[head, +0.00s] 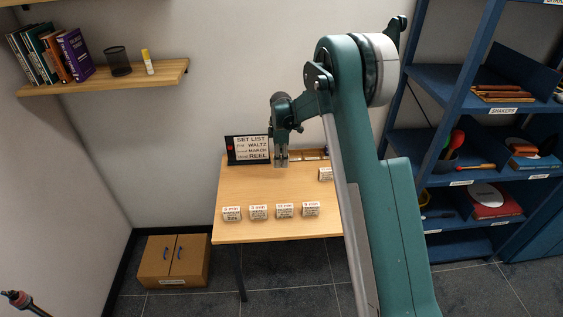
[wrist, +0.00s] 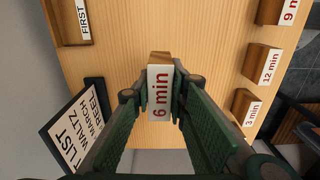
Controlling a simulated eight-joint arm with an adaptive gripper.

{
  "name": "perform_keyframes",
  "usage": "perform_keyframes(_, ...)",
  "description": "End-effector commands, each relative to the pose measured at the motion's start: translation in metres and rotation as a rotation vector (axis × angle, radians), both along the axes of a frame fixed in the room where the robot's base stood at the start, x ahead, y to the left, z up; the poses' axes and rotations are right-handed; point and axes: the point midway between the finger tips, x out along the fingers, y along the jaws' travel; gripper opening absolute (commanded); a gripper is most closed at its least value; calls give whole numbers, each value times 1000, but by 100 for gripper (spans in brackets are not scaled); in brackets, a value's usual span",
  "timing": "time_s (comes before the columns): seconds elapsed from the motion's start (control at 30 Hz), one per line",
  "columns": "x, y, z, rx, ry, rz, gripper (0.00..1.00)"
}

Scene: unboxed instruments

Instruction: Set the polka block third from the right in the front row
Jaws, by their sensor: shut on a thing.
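My gripper (wrist: 160,88) is shut on a wooden block with a white label reading "6 min" (wrist: 158,95), above the table. In the head view my gripper (head: 282,160) is over the back part of the table, in front of the sign. Several labelled blocks stand in a row along the table's front: a leftmost block (head: 232,214), a "3 min" block (head: 258,212), a "12 min" block (head: 285,210) and a "9 min" block (head: 311,209).
A set list sign (head: 248,149) stands at the table's back left, naming waltz, march and reel. A wooden tray labelled "FIRST" (wrist: 56,22) lies at the back. Another block (head: 325,174) is near my arm at right. The mid-table (head: 245,188) is clear.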

Motion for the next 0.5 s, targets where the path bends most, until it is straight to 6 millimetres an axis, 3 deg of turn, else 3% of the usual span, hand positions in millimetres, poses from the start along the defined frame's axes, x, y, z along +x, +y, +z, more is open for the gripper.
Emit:
perform_keyframes(0.27, -8, -14, 0, 0, 0, 0, 4)
perform_keyframes(0.5, -38, -61, 1, 0, 0, 3, 4)
